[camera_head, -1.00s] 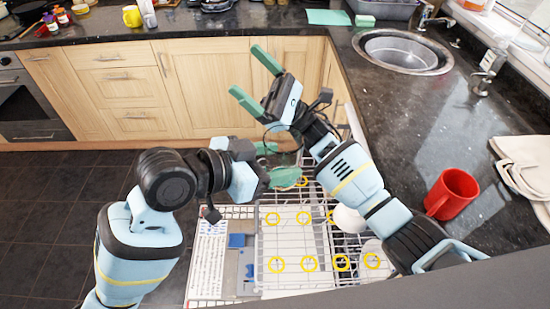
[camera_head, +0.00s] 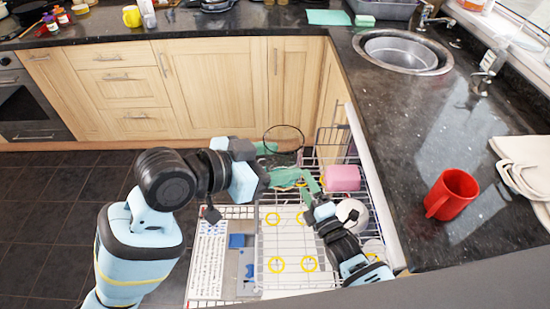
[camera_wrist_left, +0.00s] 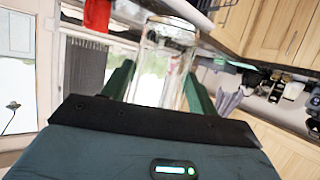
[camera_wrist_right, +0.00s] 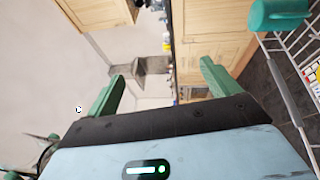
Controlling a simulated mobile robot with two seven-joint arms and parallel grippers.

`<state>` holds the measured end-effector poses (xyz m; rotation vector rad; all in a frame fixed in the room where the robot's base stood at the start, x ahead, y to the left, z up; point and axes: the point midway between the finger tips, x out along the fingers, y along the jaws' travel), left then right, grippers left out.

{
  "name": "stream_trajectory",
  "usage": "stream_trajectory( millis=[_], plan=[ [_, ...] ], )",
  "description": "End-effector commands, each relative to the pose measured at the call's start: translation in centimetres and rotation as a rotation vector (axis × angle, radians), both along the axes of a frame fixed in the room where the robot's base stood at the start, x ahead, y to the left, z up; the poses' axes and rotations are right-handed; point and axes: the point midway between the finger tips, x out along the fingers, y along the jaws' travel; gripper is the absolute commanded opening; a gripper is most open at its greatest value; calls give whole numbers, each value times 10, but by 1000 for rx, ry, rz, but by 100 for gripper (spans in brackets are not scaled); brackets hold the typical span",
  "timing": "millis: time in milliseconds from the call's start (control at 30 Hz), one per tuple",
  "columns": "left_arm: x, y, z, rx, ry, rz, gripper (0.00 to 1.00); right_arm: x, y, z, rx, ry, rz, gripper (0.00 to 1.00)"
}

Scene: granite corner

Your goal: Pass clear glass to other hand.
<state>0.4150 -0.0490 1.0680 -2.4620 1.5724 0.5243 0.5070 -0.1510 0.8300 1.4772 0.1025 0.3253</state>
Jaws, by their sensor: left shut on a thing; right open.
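The clear glass (camera_head: 284,140) is held above the dishwasher rack, its dark-looking rim upward in the head view. My left gripper (camera_head: 277,163) is shut on it. In the left wrist view the glass (camera_wrist_left: 160,68) stands between the two green fingers, and background shows through it. My right gripper (camera_head: 310,183) is low over the rack, to the right of and below the glass in the head view. In the right wrist view its fingers (camera_wrist_right: 161,85) are wide apart with nothing between them. The glass is not seen there.
The rack (camera_head: 292,240) has yellow rings, a pink cup (camera_head: 342,178) and a white bowl (camera_head: 352,213). A teal cup (camera_wrist_right: 278,14) shows in the right wrist view. A red mug (camera_head: 452,194) stands on the counter (camera_head: 435,130) at the right, near a cloth (camera_head: 522,165).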

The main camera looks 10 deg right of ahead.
Motion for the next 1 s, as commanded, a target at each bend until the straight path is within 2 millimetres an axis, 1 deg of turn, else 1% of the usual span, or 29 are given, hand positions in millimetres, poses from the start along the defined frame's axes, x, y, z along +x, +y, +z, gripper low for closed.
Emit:
stream_trajectory(
  millis=[33, 67, 100, 167, 200, 267, 300, 367, 400, 467, 500, 600, 700, 800, 900, 1000],
  plan=[
    [0, 0, 1, -1, -2, 0, 31, -21, -4, -17, 89, 90, 0, 88],
    [0, 0, 1, -1, -2, 0, 31, -31, -6, -26, 147, 144, -2, 88],
    [0, 0, 1, -1, -2, 0, 31, -46, -8, -38, 223, 214, -8, 88],
    [0, 0, 1, -1, -2, 0, 31, -69, -11, -53, 339, 316, -22, 88],
    [0, 0, 1, -1, -2, 0, 31, -85, -14, -62, 416, 382, -38, 88],
    [0, 0, 1, -1, -2, 0, 31, -109, -18, -76, 532, 480, -67, 88],
    [0, 0, 1, -1, -2, 0, 31, -126, -21, -84, 608, 542, -92, 88],
    [0, 0, 1, -1, -2, 0, 31, -151, -25, -94, 725, 634, -134, 88],
    [0, 0, 1, -1, -2, 0, 31, -168, -28, -101, 802, 692, -168, 88],
    [0, 0, 1, -1, -2, 0, 31, -194, -32, -109, 915, 775, -226, 88],
    [0, 0, 1, -1, -2, 0, 31, -211, -35, -114, 988, 824, -267, 88],
    [0, 0, 1, -1, -2, 0, 31, -250, -41, -121, 1154, 929, -373, 88],
    [0, 0, 1, -1, -2, 0, 31, -281, -46, -125, 1285, 1001, -473, 88],
    [0, 0, 1, -1, -2, 0, 31, -302, -49, -126, 1379, 1044, -549, 88],
    [0, 0, 1, -1, -2, 0, 31, -315, -51, -126, 1433, 1067, -596, 88],
    [0, 0, 1, -1, -2, 0, 31, -319, -52, -126, 1455, 1075, -616, 88]
  ],
)
